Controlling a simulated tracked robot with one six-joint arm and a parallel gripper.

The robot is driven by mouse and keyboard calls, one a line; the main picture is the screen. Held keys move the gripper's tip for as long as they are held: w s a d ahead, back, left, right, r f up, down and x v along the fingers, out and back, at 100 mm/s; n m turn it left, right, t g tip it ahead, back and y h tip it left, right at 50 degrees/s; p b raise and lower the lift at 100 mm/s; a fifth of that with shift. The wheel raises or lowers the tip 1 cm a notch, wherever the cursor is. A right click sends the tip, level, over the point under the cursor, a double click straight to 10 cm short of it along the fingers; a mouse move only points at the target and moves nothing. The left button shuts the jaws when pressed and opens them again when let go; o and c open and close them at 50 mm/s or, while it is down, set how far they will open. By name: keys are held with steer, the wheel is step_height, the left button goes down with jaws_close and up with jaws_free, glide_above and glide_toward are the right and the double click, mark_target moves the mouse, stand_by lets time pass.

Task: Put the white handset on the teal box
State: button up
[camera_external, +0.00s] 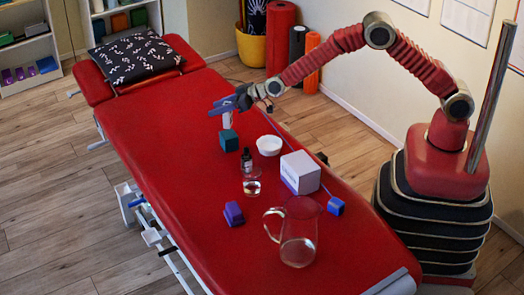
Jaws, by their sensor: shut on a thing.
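The white handset (227,120) hangs upright below my gripper (229,104), whose blue-grey fingers are shut on its upper part. The teal box (229,141) sits on the red treatment table (150,130), directly below the handset in the picture. The handset's lower end meets the top of the box in this view; I cannot tell whether they touch. My arm reaches in from the right, and the fingers hide the top of the handset.
Near the box are a white bowl (269,146), a dark dropper bottle (246,161) and a small glass (252,188). The table left of the teal box is clear.

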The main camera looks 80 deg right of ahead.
steer(key=shift+f, duration=1.9)
steer(key=o, duration=1.4)
steer(key=shift+f, duration=0.1)
steer(key=shift+c, duration=0.2)
steer(key=shift+s+r, duration=0.5)
steer(key=shift+s, duration=0.05)
steer(key=v, duration=1)
steer(key=shift+s, duration=0.35)
steer(key=shift+r, duration=0.1)
